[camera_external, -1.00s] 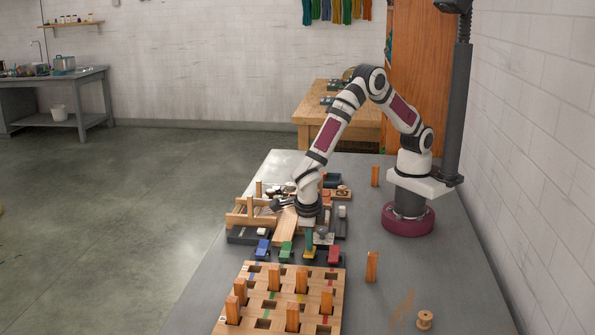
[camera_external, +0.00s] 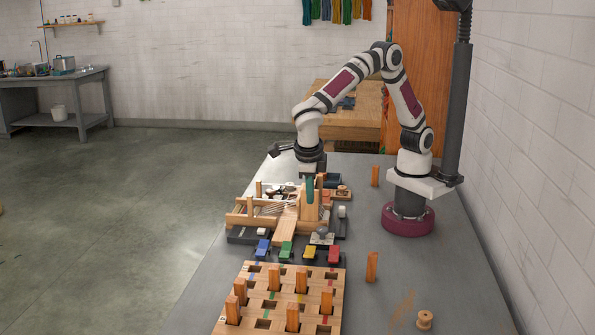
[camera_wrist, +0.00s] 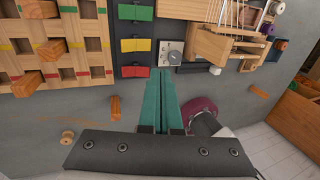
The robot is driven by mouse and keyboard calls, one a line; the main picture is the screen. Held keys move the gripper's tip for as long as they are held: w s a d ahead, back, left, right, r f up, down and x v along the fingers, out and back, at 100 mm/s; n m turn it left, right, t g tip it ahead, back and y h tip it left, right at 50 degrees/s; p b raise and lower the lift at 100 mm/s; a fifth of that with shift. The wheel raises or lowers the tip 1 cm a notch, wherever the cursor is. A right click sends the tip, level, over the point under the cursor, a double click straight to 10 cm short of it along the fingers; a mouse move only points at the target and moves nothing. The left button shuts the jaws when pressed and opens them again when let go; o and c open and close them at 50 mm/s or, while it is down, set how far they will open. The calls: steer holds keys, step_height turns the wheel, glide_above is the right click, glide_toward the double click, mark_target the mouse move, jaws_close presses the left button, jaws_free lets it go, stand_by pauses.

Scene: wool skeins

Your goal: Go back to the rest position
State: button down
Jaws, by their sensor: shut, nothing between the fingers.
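My gripper (camera_external: 310,192) hangs pointing down above the wooden apparatus in the middle of the table, at the end of my raised arm. Its teal fingers are shut with nothing between them. In the wrist view the two fingers (camera_wrist: 161,88) lie side by side, pointing towards the grey knob plate. The wooden apparatus (camera_external: 285,222) has a ramp and pale threads. My gripper appears clear of it, though the exact gap cannot be told.
Blue, green, yellow and red blocks (camera_external: 286,249) stand in a row in front of the apparatus. A slotted wooden board (camera_external: 255,297) with several upright pegs is nearest. Loose pegs (camera_external: 372,266) and a spool (camera_external: 425,320) stand at right. The table's left side is clear.

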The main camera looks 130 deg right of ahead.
stand_by(0.3)
steer(key=s+a+r+m+t+y, duration=0.1)
steer(key=s+a+r+m+y, duration=0.1)
steer(key=s+m, duration=1)
steer(key=s+a+r+m+t+y, duration=0.1)
steer(key=s+a+m, duration=0.3)
steer(key=s+m, duration=0.9)
steer(key=r+m+y, duration=0.1)
steer(key=m, duration=0.6)
steer(key=shift+m, duration=0.3)
